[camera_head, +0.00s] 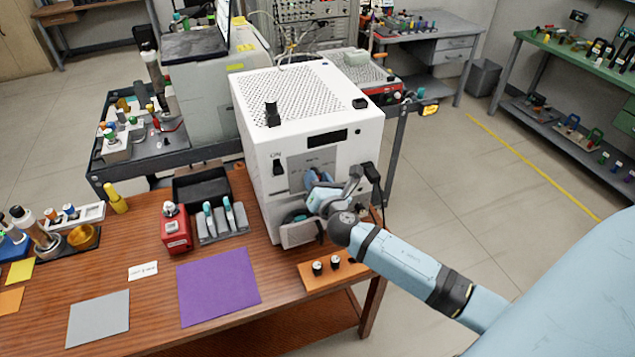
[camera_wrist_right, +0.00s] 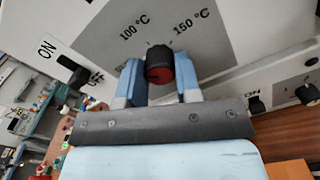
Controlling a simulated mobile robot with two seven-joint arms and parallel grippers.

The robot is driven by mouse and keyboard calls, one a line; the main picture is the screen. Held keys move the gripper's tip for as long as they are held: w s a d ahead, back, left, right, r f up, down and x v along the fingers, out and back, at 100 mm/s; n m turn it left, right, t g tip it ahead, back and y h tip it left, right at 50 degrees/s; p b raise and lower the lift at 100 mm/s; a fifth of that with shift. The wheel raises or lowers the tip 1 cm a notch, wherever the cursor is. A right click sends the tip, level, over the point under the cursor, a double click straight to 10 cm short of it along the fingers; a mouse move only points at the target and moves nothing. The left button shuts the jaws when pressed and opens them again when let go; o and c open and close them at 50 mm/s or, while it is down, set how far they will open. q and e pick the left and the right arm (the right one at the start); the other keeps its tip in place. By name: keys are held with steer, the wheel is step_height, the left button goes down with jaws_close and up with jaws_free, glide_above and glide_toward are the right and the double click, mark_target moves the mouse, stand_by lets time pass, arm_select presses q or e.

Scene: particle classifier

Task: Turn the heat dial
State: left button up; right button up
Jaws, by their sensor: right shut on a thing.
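The heat dial (camera_wrist_right: 159,66) is a round black knob with a red face on the grey panel (camera_wrist_right: 100,45) of a white machine (camera_head: 262,165). In the right wrist view the labels "100 °C" and "150 °C" show above it, and the dial sits between the two labels. My right gripper (camera_wrist_right: 160,80) has its blue fingers on both sides of the dial and is shut on it. In the head view the right gripper (camera_head: 318,178) is at the machine's front and covers the dial. My left gripper is in neither view.
An ON/OFF switch (camera_wrist_right: 74,70) is left of the panel. An orange board (camera_head: 320,280) with two black knobs lies below the arm. A purple mat (camera_head: 218,285) and a red device (camera_head: 175,232) are on the wooden table (camera_head: 150,305).

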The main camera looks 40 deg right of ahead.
steer(key=m+b, duration=0.1)
steer(key=m, duration=2.3)
steer(key=shift+m, duration=0.3)
stand_by(0.4)
steer(key=o, duration=0.9)
steer(key=shift+s, duration=0.1)
